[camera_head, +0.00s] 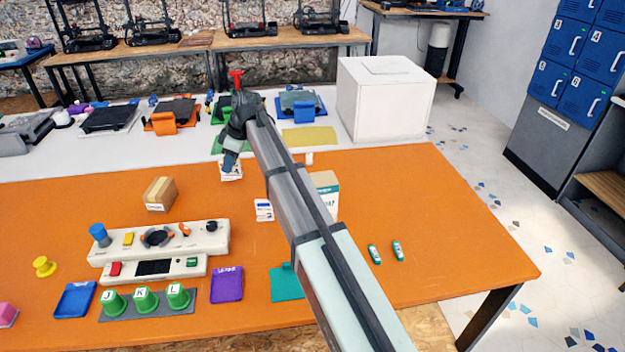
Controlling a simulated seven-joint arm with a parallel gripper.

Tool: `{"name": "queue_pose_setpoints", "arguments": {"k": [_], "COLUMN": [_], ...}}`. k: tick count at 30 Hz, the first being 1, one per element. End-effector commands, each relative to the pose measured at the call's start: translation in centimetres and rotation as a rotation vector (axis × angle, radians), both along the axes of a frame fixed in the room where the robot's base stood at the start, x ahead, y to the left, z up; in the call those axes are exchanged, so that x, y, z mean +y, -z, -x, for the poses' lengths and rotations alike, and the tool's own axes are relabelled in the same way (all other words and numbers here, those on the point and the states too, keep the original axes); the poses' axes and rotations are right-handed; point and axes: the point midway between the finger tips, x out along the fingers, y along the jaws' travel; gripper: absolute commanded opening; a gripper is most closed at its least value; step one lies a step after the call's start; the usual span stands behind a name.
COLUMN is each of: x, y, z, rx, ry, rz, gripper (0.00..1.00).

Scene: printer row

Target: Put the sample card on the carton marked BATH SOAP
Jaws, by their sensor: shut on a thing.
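My gripper (230,160) points down over the back part of the orange table, shut on a small white card with dark print (231,174), taken to be the sample card. The fingers cover its upper part, and I cannot tell how far it is above the table. A white carton with a teal band (328,184) stands to the right of it, partly hidden behind my arm; only the end of its lettering shows, seemingly "AP". A brown carton (160,195) with a small white label stands to the left, its label too small to read.
Another small white card (264,210) stands between the cartons. A control panel (160,240), green J, K, L buttons (144,298) and a purple box (227,285) are front left. Two small green-white items (397,251) lie right. A big white box (385,98) stands behind.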

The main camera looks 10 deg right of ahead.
Motion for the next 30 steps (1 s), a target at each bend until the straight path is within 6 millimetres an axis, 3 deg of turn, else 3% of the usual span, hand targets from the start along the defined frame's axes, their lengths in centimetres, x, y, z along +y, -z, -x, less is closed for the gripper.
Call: {"name": "queue_pose_setpoints", "arguments": {"k": [1, 8, 14, 18, 21, 25, 30], "x": [-2.2, -10.8, -18.0, -22.1, -24.0, -24.1, -24.4], "y": [-1.2, -6.0, -10.0, -12.4, -13.7, -13.6, -12.7], "z": [-0.8, -1.6, -0.1, 2.2, 4.6, 7.4, 9.1], "rx": [-0.003, -0.003, -0.003, -0.003, -0.003, 0.0, 0.0], "ry": [0.028, 0.137, 0.224, 0.288, 0.34, 0.4, 0.503], "rz": [0.0, -0.001, 0.0, -0.001, 0.0, -0.001, 0.0], "gripper": [0.0, 0.0, 0.0, 0.0, 0.0, 0.0, 0.0]}}
